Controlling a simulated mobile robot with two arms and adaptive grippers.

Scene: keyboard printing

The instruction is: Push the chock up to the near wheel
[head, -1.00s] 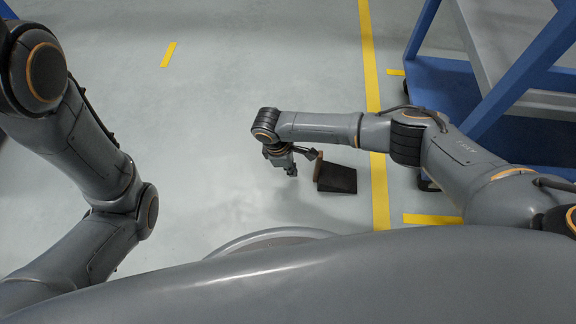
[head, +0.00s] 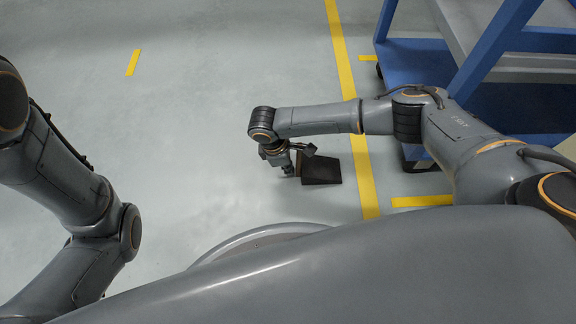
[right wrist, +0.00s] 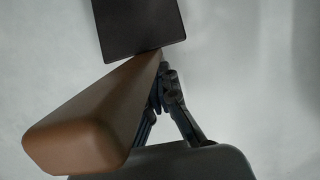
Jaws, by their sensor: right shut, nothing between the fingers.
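The chock (head: 321,170) is a dark wedge with a brown end, on the floor left of the yellow line. In the right wrist view its dark face (right wrist: 138,25) and brown end (right wrist: 90,115) show close up. My right gripper (head: 288,170) is shut and empty, low at the chock's left, brown end. Its fingers (right wrist: 163,92) overlap the brown end's edge in the wrist view; contact is unclear. The near wheel (head: 406,163) is a dark patch under the blue cart's near corner, right of the line, partly hidden by my right arm. My left gripper is out of view.
The blue cart (head: 412,60) with grey shelves stands at the right, with a far wheel (head: 379,71) under it. A long yellow line (head: 344,65) runs between chock and cart. A short yellow strip (head: 422,201) lies nearer me.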

